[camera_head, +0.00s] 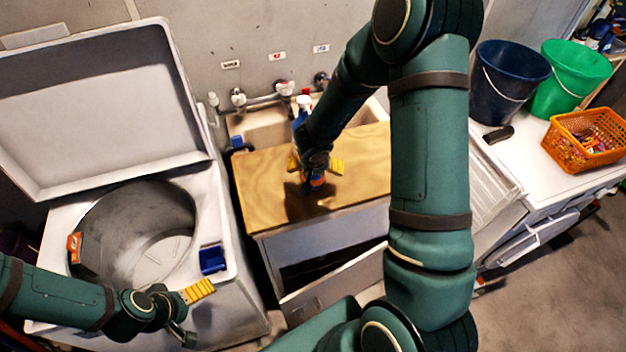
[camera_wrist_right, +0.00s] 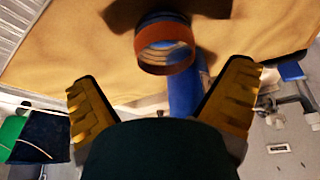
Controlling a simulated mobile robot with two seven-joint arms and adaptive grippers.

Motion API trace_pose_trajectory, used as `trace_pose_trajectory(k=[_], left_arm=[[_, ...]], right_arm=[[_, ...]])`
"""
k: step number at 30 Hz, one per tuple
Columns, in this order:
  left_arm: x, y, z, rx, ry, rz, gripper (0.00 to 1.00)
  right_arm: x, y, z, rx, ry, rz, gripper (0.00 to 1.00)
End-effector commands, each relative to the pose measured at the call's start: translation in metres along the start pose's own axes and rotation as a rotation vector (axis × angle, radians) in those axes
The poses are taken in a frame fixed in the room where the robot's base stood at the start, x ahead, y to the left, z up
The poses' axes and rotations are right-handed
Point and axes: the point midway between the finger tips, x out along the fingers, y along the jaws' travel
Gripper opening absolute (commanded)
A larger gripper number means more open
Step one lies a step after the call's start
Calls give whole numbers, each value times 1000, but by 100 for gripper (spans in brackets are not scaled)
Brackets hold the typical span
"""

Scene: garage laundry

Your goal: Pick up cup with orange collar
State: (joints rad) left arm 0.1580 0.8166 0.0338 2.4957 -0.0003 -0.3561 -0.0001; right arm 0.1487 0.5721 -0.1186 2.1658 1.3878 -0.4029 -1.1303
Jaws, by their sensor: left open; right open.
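The cup with the orange collar (camera_wrist_right: 165,44) stands on the wooden board (camera_head: 262,181). In the right wrist view it is just beyond and between the two yellow fingers of my right gripper (camera_wrist_right: 160,80), apart from both. In the head view my right gripper (camera_head: 315,166) is over the cup (camera_head: 316,181) and hides most of it. The right gripper is open and empty. My left gripper (camera_head: 196,314) is open and empty beside the washer's front edge at the lower left.
A blue bottle (camera_head: 299,116) stands behind my right gripper, near the sink (camera_head: 262,128). The open top-load washer (camera_head: 215,222) is at the left. A dark blue bucket (camera_head: 508,85), a green bucket (camera_head: 575,75) and an orange basket (camera_head: 584,154) stand at the right.

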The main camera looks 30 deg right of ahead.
Motion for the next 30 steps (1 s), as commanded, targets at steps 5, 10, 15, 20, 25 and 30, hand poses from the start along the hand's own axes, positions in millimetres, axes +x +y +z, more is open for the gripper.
trace_pose_trajectory(k=[5, 10, 15, 20, 25, 30], left_arm=[[6, -3, 2, -1, 0, -1, 100], [10, -4, 2, -2, 1, -1, 100], [19, -8, 3, -3, 1, -1, 100], [26, -10, 4, -3, 1, -3, 100], [25, -10, 4, -3, 2, -3, 100], [25, -10, 4, -3, 2, -3, 100]], right_arm=[[15, 0, 1, 1, -1, 0, 100], [23, -2, 1, 0, -1, 0, 100], [48, -5, 0, 1, -2, 1, 100], [66, -6, 0, 0, -1, 1, 100], [66, -6, -1, 0, 0, 0, 100], [66, -6, -1, 0, 0, 0, 61]])
